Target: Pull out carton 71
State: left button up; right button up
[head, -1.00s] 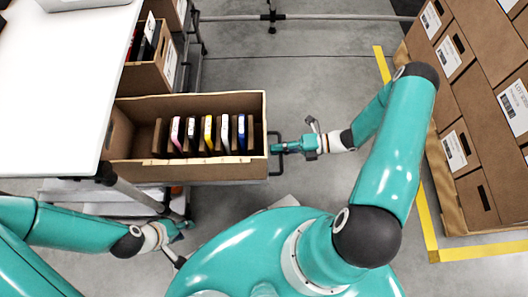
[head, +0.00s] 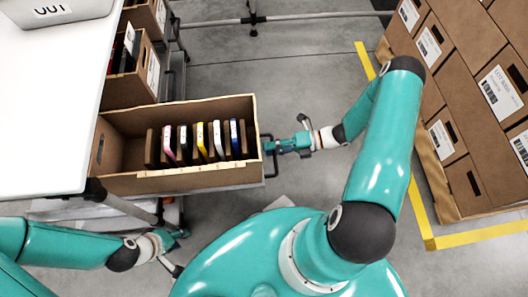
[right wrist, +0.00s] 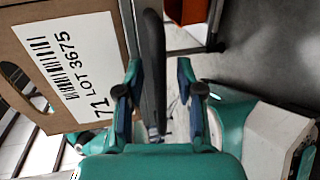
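Carton 71 is a brown open-topped carton (head: 190,180) in the head view, sticking out from beside the white tabletop. Several upright coloured files (head: 200,140) stand inside it. Its label (right wrist: 72,72), reading "71 LOT 3675", shows in the right wrist view. My right gripper (head: 268,147) is at the dark handle (head: 268,166) on the carton's right end. In the right wrist view its fingers (right wrist: 159,64) straddle a dark bar (right wrist: 153,45), with a gap beside the right finger. My left gripper (head: 182,238) is low, below the carton in the picture; its fingers are unclear.
Other cartons (head: 125,84) stand on the rack behind. The white tabletop (head: 45,110) covers the left. Stacked cartons (head: 500,95) stand at the right, with yellow floor tape (head: 475,241) around them. Grey floor (head: 270,75) is clear behind my right gripper.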

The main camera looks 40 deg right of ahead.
jog(key=v, duration=1.2)
jog(key=shift+f, duration=0.1)
